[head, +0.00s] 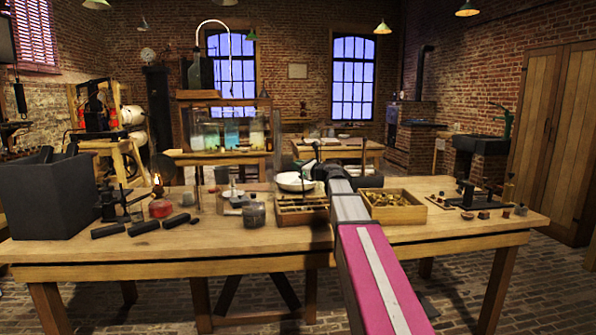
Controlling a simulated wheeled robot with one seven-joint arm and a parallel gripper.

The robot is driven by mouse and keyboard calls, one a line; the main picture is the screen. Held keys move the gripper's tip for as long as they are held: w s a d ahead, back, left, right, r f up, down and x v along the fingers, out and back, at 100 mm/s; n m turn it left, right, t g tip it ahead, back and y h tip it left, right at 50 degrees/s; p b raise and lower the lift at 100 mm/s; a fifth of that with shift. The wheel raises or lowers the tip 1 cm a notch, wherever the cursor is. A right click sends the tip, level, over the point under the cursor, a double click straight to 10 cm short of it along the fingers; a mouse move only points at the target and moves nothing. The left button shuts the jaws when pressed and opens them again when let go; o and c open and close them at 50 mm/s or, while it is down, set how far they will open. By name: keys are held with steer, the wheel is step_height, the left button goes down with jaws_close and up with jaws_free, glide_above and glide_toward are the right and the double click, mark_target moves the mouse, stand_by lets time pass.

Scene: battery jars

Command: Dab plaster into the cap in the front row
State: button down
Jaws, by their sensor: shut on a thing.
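A wooden rack (301,218) with rows of compartments stands in front of the bowl, left of my arm. Its small contents are dark, and I cannot tell a cap in its front row. My arm hides the rack's right side. A wooden box (394,213) of small brass-coloured pieces stands to the right of my arm.
A grey pot (254,214), a red lamp (159,207) with a flame, black cylinders (143,228) and a large dark box (53,198) stand on the left. The bench's front edge (200,258) is mostly clear.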

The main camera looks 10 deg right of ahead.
steer(key=shift+r, duration=1.5)
steer(key=shift+d, duration=0.1)
